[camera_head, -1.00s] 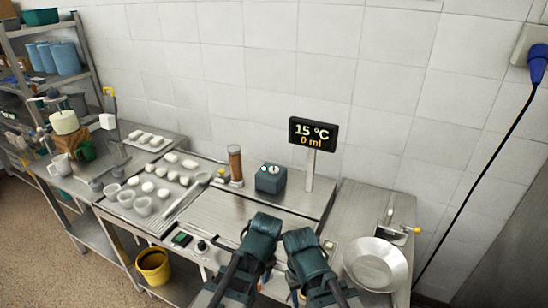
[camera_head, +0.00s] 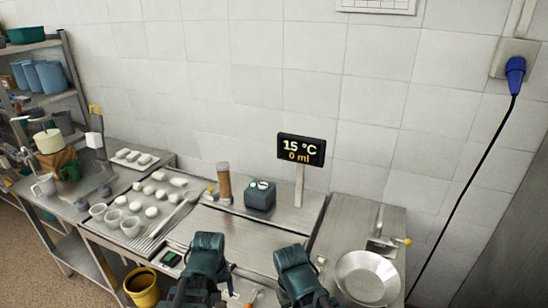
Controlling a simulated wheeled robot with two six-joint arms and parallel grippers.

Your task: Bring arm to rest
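My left gripper (camera_head: 207,243) is at the bottom middle of the head view, over the front edge of the steel counter (camera_head: 240,229). My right gripper (camera_head: 292,258) is to the right of it, with a gap between the two. Both appear as dark teal shapes. Their fingertips are not clear enough to tell open from shut. I see no object held in either one. The lower parts of both arms run out of the bottom of the view.
A display (camera_head: 301,149) reading 15 °C and 0 ml stands behind a dark box (camera_head: 260,194). A metal bowl (camera_head: 368,277) is at right. White cups and round pieces sit on a tray (camera_head: 168,217) at left. A yellow bucket (camera_head: 142,288) is below the counter.

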